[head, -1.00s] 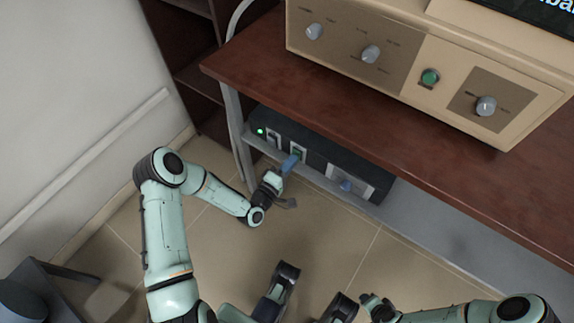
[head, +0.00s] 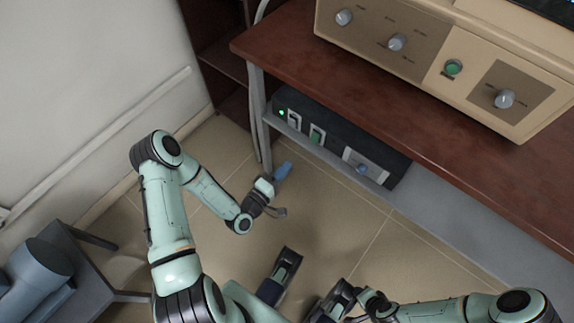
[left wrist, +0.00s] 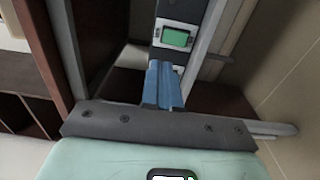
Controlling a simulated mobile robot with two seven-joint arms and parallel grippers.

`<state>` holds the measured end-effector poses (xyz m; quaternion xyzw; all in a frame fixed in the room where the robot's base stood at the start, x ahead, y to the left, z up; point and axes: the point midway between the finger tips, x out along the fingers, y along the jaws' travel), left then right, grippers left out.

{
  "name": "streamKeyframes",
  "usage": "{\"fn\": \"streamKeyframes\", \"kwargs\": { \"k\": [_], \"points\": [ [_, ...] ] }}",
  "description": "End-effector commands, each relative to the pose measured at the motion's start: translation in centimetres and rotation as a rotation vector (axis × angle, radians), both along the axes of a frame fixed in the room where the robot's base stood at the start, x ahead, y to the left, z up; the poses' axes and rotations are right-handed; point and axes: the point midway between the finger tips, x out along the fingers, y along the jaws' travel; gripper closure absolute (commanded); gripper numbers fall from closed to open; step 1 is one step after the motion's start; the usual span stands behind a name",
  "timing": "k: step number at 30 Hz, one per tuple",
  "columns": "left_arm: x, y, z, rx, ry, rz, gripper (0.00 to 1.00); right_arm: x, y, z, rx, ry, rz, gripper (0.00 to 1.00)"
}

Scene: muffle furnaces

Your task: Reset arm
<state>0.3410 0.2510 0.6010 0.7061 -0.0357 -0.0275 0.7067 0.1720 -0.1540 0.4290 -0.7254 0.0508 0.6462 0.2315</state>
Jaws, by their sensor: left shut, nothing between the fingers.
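My left gripper (head: 284,171) has blue fingers and is shut and empty. In the head view it is in front of the lower shelf, just below and left of the dark control box, apart from it. The left wrist view shows its blue fingers (left wrist: 163,84) together, with a green switch (left wrist: 176,38) beyond them. The dark control box (head: 334,140) has a lit green lamp (head: 281,112), a green switch (head: 317,134) and a blue knob (head: 362,169).
A brown tabletop (head: 290,62) overhangs the control box and carries a beige furnace (head: 425,60). Grey metal legs and rails frame the shelf. A dark cabinet (head: 222,70) and white wall stand left. Tiled floor (head: 345,225) is open in front.

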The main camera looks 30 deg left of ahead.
Motion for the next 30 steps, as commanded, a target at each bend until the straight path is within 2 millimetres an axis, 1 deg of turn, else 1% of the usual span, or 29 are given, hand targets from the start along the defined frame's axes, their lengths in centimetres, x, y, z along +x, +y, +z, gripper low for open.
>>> {"fn": "streamKeyframes", "kwargs": {
  "k": [12, 14, 15, 17, 20, 21, 23, 24, 26, 27, 29, 30],
  "points": [
    [0.0, 0.0, 0.0, 0.000, 0.002, 0.000, 1.00, 0.0, 0.0, 0.0, 0.000, 0.000, 0.000, 0.57],
    [0.0, -0.3, -0.3, 0.009, 0.014, -0.007, 1.00, 0.0, 0.0, 0.0, 0.000, 0.000, 0.000, 0.57],
    [0.0, -0.6, -0.8, 0.027, 0.039, -0.016, 1.00, 0.0, 0.0, 0.0, 0.000, 0.000, 0.000, 0.57],
    [-0.1, -1.6, -2.2, 0.079, 0.105, -0.044, 1.00, 0.0, 0.0, 0.0, 0.000, 0.000, 0.000, 0.57],
    [-1.2, -4.3, -6.3, 0.243, 0.301, -0.146, 1.00, 0.0, 0.0, 0.0, 0.000, -0.001, 0.000, 0.57],
    [-2.1, -5.4, -8.3, 0.325, 0.396, -0.204, 1.00, 0.0, 0.0, 0.0, 0.000, -0.001, 0.000, 0.57],
    [-4.1, -6.9, -11.0, 0.445, 0.537, -0.305, 1.00, 0.0, 0.0, 0.0, 0.000, -0.001, 0.000, 0.57],
    [-5.5, -7.6, -12.5, 0.517, 0.620, -0.372, 1.00, 0.0, 0.0, 0.0, 0.000, -0.001, 0.000, 0.57],
    [-7.7, -8.3, -14.3, 0.607, 0.730, -0.468, 1.00, 0.0, 0.0, 0.0, 0.000, -0.001, 0.000, 0.57],
    [-9.2, -8.7, -15.1, 0.658, 0.793, -0.532, 1.00, 0.0, 0.0, 0.0, 0.000, -0.001, 0.000, 0.57],
    [-11.3, -9.1, -16.1, 0.722, 0.880, -0.623, 1.00, 0.0, 0.0, 0.0, 0.000, -0.001, 0.000, 0.57],
    [-12.7, -9.3, -16.6, 0.758, 0.930, -0.686, 1.00, 0.0, 0.0, 0.0, 0.000, -0.001, 0.000, 0.57]
  ]
}}
